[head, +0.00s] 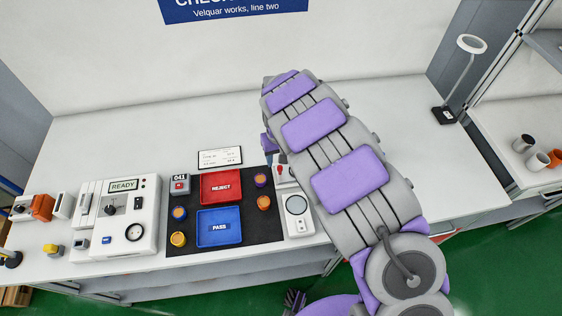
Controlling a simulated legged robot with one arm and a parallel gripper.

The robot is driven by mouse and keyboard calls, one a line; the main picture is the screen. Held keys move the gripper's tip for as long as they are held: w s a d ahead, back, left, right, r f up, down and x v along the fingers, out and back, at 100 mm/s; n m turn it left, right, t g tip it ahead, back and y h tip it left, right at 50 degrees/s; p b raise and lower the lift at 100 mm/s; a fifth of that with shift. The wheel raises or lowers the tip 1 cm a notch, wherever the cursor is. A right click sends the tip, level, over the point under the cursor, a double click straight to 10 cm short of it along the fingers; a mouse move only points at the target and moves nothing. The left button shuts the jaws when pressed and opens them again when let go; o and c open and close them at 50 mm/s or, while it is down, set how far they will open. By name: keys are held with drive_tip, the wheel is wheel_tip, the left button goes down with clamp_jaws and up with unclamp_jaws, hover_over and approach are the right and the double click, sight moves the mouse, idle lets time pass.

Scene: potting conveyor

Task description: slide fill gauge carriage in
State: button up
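A white bench device (128,215) with a READY display, a dark knob and a round dial stands at the left of the bench. A second white device (297,222) with a round pale plate stands right of the black mat, partly hidden by my arm. I cannot tell which is the fill gauge, and no carriage can be made out for certain. My arm rises from the lower right and bends at the back of the bench. A small purple part of it shows beyond the mat. My gripper's fingers are hidden behind the arm.
The black mat (262,233) carries a red REJECT tray (222,197), a blue PASS tray (219,238) and several small round pieces. A white label card (220,158) lies behind it. A lamp (446,114) stands at the right. The bench's back left is clear.

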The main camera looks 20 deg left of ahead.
wheel_tip(320, 180, up, 13)
drive_tip(key=d+p, duration=0.1)
drive_tip(key=s+d+r+m, duration=0.1)
drive_tip(key=d+r, duration=0.1)
drive_tip(key=d, duration=0.5)
drive_tip(key=s+d+r+m, duration=0.1)
drive_tip(key=d+r+m, duration=0.1)
drive_tip(key=d, duration=0.5)
drive_tip(key=s+d+r+m+h, duration=0.1)
drive_tip(key=s+d+r+m, duration=0.1)
drive_tip(key=d+r, duration=0.2)
drive_tip(key=d+b, duration=0.1)
drive_tip(key=d, duration=0.2)
drive_tip(key=shift+r, duration=0.15)
